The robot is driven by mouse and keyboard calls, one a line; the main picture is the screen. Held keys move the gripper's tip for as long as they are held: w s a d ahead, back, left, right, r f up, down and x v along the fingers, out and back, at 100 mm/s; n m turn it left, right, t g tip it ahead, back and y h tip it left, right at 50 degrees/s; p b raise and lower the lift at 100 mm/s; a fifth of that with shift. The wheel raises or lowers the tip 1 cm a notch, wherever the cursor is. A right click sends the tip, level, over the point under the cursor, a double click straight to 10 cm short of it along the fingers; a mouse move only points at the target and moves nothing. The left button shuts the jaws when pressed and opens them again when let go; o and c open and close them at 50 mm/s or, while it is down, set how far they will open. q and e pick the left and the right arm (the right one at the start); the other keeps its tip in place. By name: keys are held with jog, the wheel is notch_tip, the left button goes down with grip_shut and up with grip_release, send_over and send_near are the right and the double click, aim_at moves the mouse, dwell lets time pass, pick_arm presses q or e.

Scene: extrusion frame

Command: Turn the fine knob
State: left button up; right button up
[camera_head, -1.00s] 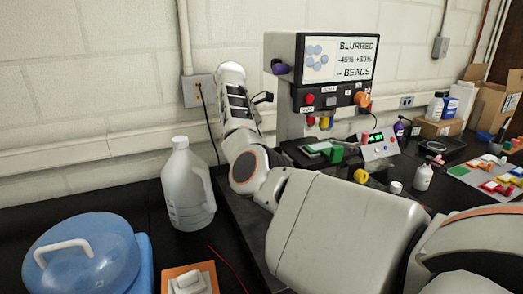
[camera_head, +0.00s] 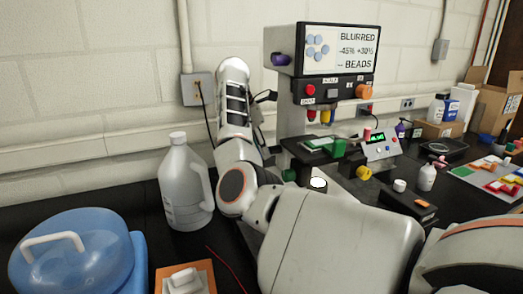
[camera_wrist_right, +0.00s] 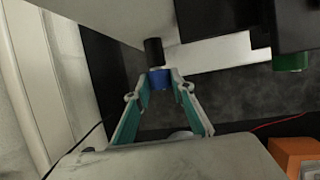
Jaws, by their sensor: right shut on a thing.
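In the right wrist view, a blue knob (camera_wrist_right: 160,78) sits in front of a black cylinder (camera_wrist_right: 154,51) on the pale body of the device. My right gripper (camera_wrist_right: 160,88), with teal pads, is shut on the blue knob, one finger on each side. In the head view my right arm crosses the front of the microscope-like device (camera_head: 291,110), and the fingers and the blue knob are hidden. The screen (camera_head: 338,50) reads BLURRED, with blue beads drawn on it. A purple knob (camera_head: 281,60) is on the device's upper left side. My left gripper is not in view.
A white jug (camera_head: 184,190) stands left of my right arm, close to it. A blue lidded container (camera_head: 75,255) and an orange block (camera_head: 185,278) are at front left. A console (camera_head: 380,145) and bottles are to the right. A wall lies close behind.

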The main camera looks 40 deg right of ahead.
jog(key=o, duration=1.1)
jog(key=shift+r, duration=0.1)
jog(key=v, duration=1.2)
